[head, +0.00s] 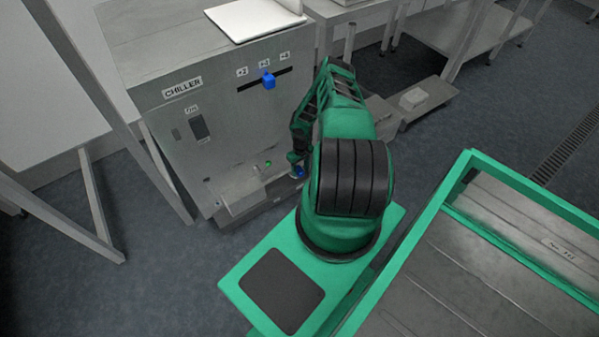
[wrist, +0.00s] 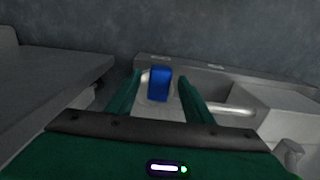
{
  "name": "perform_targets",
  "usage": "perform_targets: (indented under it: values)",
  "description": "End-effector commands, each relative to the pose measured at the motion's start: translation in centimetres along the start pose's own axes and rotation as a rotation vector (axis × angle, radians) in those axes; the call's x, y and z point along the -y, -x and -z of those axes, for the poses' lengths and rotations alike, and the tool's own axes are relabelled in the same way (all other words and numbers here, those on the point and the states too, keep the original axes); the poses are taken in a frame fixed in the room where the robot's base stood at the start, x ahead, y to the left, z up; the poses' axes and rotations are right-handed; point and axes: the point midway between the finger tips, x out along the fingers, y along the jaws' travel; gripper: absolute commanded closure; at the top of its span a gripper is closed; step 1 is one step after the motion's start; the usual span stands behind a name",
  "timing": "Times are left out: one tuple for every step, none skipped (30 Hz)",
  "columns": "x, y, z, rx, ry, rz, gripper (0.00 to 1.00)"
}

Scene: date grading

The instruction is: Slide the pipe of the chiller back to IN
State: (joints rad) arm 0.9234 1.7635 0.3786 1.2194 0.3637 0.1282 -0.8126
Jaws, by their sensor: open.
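The chiller (head: 185,62) is a grey metal cabinet with a printed name label. Low at its front, a blue grip (head: 298,172) shows beside my gripper (head: 297,163), partly hidden by my arm. In the wrist view the blue grip (wrist: 159,83) stands in line between the two green fingers of my gripper (wrist: 160,88), with a gap on each side. The pale pipe (wrist: 230,110) runs sideways at the grip, partly covered by the right finger. My gripper is open. The small labels behind the grip are too small to read.
A blue slider knob (head: 268,82) sits in a marked slot higher on the chiller. A grey box (head: 240,192) juts from its lower front. A green-framed metal table (head: 450,270) stands at right. A low shelf with a pale block (head: 413,98) is beyond my arm.

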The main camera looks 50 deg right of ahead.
Motion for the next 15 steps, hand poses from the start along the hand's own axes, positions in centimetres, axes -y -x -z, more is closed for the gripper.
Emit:
perform_targets:
  values:
    - [0.02,-0.49,-0.06,0.001,-0.001,0.001,0.53]
    - [-0.01,-0.69,-0.03,0.0,0.0,0.0,0.53]
    - [0.0,-0.94,-0.05,0.0,0.0,0.0,0.53]
    - [0.02,-1.09,-0.08,0.001,0.0,0.001,0.53]
    - [0.03,-1.21,-0.09,0.001,0.0,0.001,0.53]
    - [0.02,-1.31,-0.07,0.001,0.0,0.001,0.53]
    - [0.0,-1.37,-0.05,0.0,0.0,0.001,0.53]
    - [-0.01,-1.4,-0.04,0.0,0.0,0.0,0.53]
    - [-0.03,-1.43,-0.03,0.0,0.0,0.0,0.53]
    - [-0.03,-1.44,-0.02,0.0,0.0,0.0,0.53]
    - [-0.03,-1.44,-0.02,0.0,0.0,0.0,0.53]
    - [-0.03,-1.43,-0.02,0.0,0.0,0.0,0.53]
    - [-0.03,-1.43,-0.02,0.0,0.0,0.0,0.53]
    - [-0.02,-1.43,-0.02,0.0,0.0,0.0,0.53]
    - [-0.02,-1.43,-0.02,0.0,0.0,0.0,0.53]
